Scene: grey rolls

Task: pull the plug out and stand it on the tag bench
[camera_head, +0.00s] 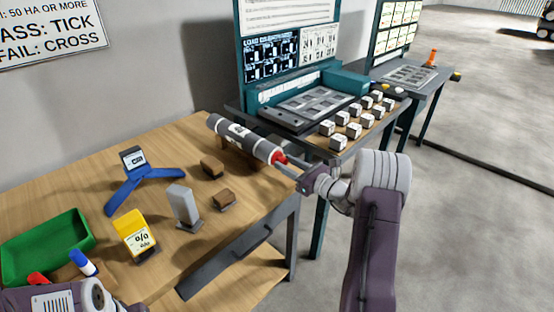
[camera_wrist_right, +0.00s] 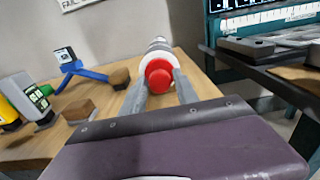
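A dark grey roll (camera_head: 243,139) with a white label rests tilted on a brown support near the right edge of the wooden table (camera_head: 160,140). A red plug (camera_head: 279,158) is in its near end; it also shows in the right wrist view (camera_wrist_right: 158,76). My right gripper (camera_head: 288,168) is at that end, its two fingers (camera_wrist_right: 160,88) on either side of the plug. I cannot tell whether they press on it. Of my left arm, only a part shows at the bottom left; its fingers are out of view. No bench is legibly marked as the tag bench.
A teal-backed bench (camera_head: 235,108) holds a grey slotted tray and several white labelled blocks. A second bench (camera_head: 440,75) stands behind it. The wooden table carries a green tray (camera_head: 45,246), blue stand (camera_head: 145,173), yellow block (camera_head: 134,232), grey block (camera_head: 184,204) and brown blocks (camera_head: 212,167).

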